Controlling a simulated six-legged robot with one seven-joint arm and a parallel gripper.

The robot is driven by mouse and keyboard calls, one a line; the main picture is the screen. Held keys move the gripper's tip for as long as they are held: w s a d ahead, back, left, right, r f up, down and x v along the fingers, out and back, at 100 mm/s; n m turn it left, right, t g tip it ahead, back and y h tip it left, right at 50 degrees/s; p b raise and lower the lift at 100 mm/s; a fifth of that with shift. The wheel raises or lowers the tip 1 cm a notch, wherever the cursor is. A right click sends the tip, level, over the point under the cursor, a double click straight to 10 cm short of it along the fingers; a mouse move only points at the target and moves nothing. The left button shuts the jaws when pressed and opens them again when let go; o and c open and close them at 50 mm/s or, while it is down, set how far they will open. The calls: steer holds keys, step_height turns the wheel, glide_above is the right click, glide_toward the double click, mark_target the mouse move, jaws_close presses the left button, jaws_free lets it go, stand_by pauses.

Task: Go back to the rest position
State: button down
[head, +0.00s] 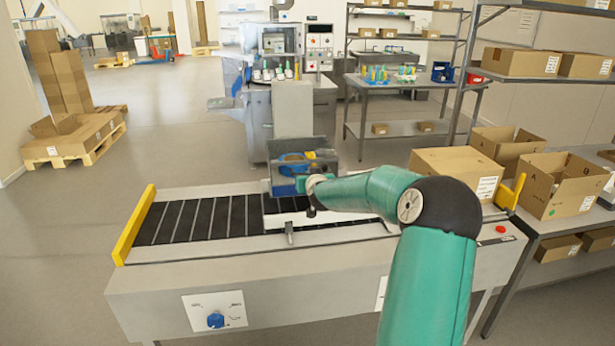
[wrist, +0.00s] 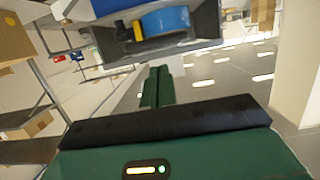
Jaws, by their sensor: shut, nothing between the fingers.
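My gripper (wrist: 157,70) shows in the wrist view as two green fingers side by side, shut and empty. In the head view my green arm reaches left over the conveyor (head: 190,221), and its end is beside a grey-blue bin (head: 324,160). Blue and yellow items are in that bin, and the fingers cannot be made out there. In the wrist view a dark grey bin (wrist: 205,22) with a blue round item (wrist: 166,22) fills the top, beyond the fingertips. I cannot tell whether the gripper touches it.
Open cartons (head: 565,183) and a closed carton (head: 455,168) stand to the right of the conveyor. A machine (head: 275,65) with bottles stands behind it. Yellow end guards (head: 133,225) rise at the conveyor's ends. The floor at left is clear up to a pallet of boxes (head: 75,137).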

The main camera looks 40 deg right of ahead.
steer(key=shift+s+a+f, duration=0.55)
steer(key=shift+s+f, duration=1)
steer(key=shift+f, duration=2)
steer(key=s+a+r+n+g+y, duration=0.1)
steer(key=s+a+r+n+y, duration=0.15)
steer(key=a, duration=0.55)
steer(key=s+a+r+n+g+y, duration=0.1)
steer(key=a+r, duration=0.2)
steer(key=a, duration=0.6)
steer(key=s+a+r+n+g+y, duration=0.1)
steer(key=s+a+r+n, duration=0.1)
steer(key=a, duration=0.6)
steer(key=s+a+r+g+y, duration=0.1)
steer(key=s+a, duration=0.4)
steer(key=s, duration=0.4)
steer(key=s+a+r+g+y, duration=0.1)
steer(key=s+a+g, duration=0.1)
steer(key=s+a, duration=0.4)
steer(key=s+a+r+g+y, duration=0.1)
steer(key=s+a, duration=0.4)
steer(key=s, duration=0.8)
steer(key=shift+s+a+r+g, duration=0.3)
steer(key=shift+s+r, duration=0.1)
steer(key=shift+r, duration=0.1)
steer(key=shift+d, duration=0.1)
